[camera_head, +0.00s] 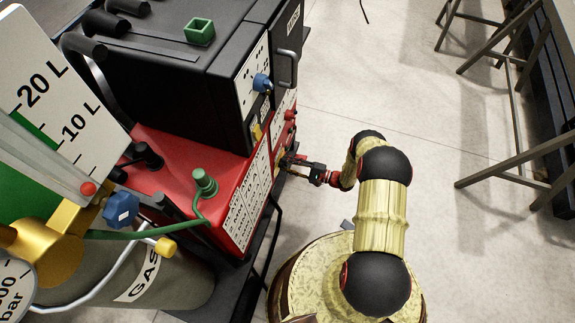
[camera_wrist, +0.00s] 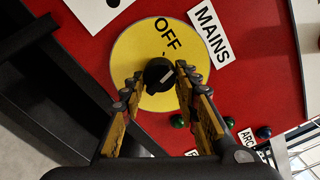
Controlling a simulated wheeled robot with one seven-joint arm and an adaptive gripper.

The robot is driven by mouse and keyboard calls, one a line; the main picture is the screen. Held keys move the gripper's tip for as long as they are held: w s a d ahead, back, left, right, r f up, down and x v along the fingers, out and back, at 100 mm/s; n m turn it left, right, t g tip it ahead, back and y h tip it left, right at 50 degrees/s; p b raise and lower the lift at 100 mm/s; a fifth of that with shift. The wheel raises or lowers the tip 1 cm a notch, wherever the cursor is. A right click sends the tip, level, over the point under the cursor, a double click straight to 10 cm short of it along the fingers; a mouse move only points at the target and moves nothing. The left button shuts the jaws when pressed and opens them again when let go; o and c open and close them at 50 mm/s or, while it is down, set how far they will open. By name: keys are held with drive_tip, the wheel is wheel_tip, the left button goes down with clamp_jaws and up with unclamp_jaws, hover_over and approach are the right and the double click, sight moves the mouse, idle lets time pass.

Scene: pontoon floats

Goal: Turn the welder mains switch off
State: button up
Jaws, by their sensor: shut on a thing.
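The mains switch is a round yellow plate (camera_wrist: 128,52) on a red panel in the wrist view, with a black knob (camera_wrist: 158,88) at its middle. The word OFF is on the plate above the knob, and a MAINS label (camera_wrist: 210,32) is beside it. In the head view my gripper (camera_head: 290,163) is at the front of the red welder (camera_head: 178,160), covering most of the switch.
A black unit (camera_head: 190,85) with a blue knob (camera_head: 262,82) stands on the welder. A grey gas cylinder (camera_head: 185,285) and a gauge are at the left. Small green and blue parts are below the switch in the wrist view. Open floor (camera_head: 350,95) lies to the right.

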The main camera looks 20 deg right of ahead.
drive_tip(key=n, duration=0.6)
drive_tip(key=shift+n, duration=0.3)
idle(0.4)
drive_tip(key=o, duration=1.1)
drive_tip(key=shift+o, duration=0.3)
drive_tip(key=v, duration=1.2)
